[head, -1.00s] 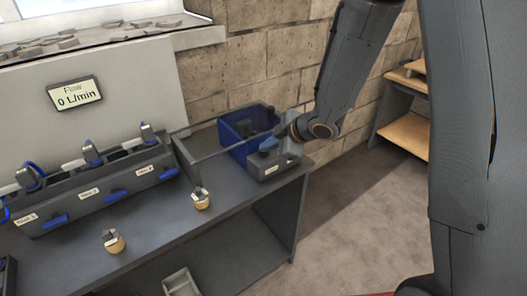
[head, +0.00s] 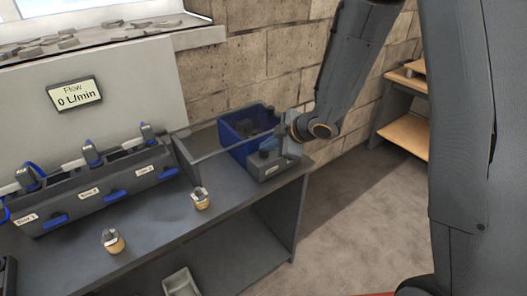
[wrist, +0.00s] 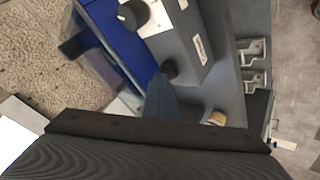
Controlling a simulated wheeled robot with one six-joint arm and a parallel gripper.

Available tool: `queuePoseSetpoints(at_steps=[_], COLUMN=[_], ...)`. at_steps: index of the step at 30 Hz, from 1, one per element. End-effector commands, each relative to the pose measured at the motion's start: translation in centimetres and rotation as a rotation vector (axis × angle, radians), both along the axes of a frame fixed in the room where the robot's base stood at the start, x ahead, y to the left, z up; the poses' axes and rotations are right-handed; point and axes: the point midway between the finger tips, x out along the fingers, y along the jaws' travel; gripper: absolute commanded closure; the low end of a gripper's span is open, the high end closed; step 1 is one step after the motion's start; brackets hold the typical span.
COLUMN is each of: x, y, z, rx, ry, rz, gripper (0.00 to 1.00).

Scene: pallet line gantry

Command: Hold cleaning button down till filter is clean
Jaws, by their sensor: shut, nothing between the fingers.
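The cleaning unit is a blue bin (head: 237,152) with a grey labelled box (head: 275,168) on its near side, at the right end of the bench. In the wrist view the grey box (wrist: 185,45) carries a white label and a dark round knob (wrist: 132,15). A small dark round part, possibly the button (wrist: 168,68), sits at the box edge, right at my fingertips. My gripper (wrist: 165,88) is shut and empty, pointing at that part. I cannot tell whether it is pressed. Dark shapes show in the bin; I cannot tell which is the filter.
The bench (head: 165,225) holds two brass-coloured fittings (head: 201,199) (head: 113,241). A rack (head: 105,195) with blue handles stands at the left, below a display (head: 74,93) reading "Flow 0 L/min". The brick wall is close behind. Wooden shelves (head: 402,135) stand at the right.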

Motion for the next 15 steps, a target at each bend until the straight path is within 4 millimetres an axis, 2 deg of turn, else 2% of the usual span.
queuePoseSetpoints(at_steps=[5, 15], x=[-0.1, 0.0], y=[0.0, 0.0], z=[0.2, 1.8], rx=[-0.001, 0.0], ry=[0.002, 0.001], rz=[0.001, 0.001], gripper=[1.0, 1.0])
